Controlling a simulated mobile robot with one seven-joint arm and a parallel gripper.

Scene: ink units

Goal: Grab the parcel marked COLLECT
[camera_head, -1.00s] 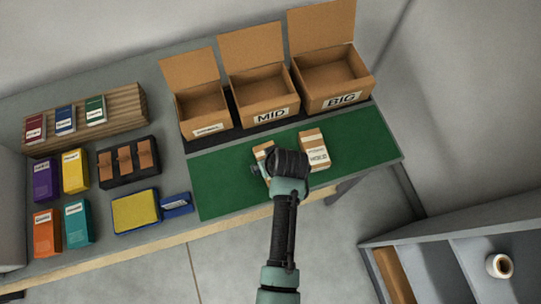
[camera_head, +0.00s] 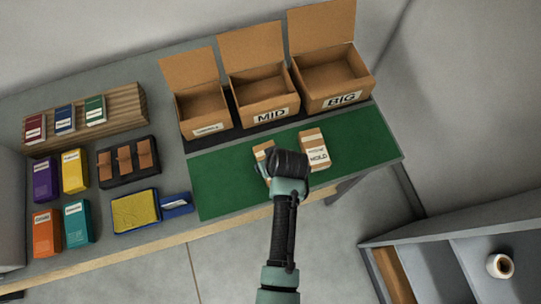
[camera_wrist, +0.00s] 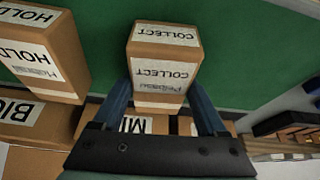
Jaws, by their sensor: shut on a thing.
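The parcel marked COLLECT (camera_wrist: 165,37) is a brown box with white labels, upside down in the wrist view. My gripper (camera_wrist: 163,88) is shut on it, with a blue finger against each side. In the head view the COLLECT parcel (camera_head: 262,149) is on the green mat, mostly hidden behind my gripper (camera_head: 263,168). A similar parcel marked HOLD (camera_head: 314,150) stands just to its right on the mat. The HOLD parcel also shows at the left of the wrist view (camera_wrist: 42,45), apart from my gripper.
Three open cartons stand behind the green mat (camera_head: 217,185): a small one (camera_head: 205,110), MID (camera_head: 262,95) and BIG (camera_head: 340,88). Coloured boxes, a dark tray and a yellow pad fill the table's left. The mat's right end is clear.

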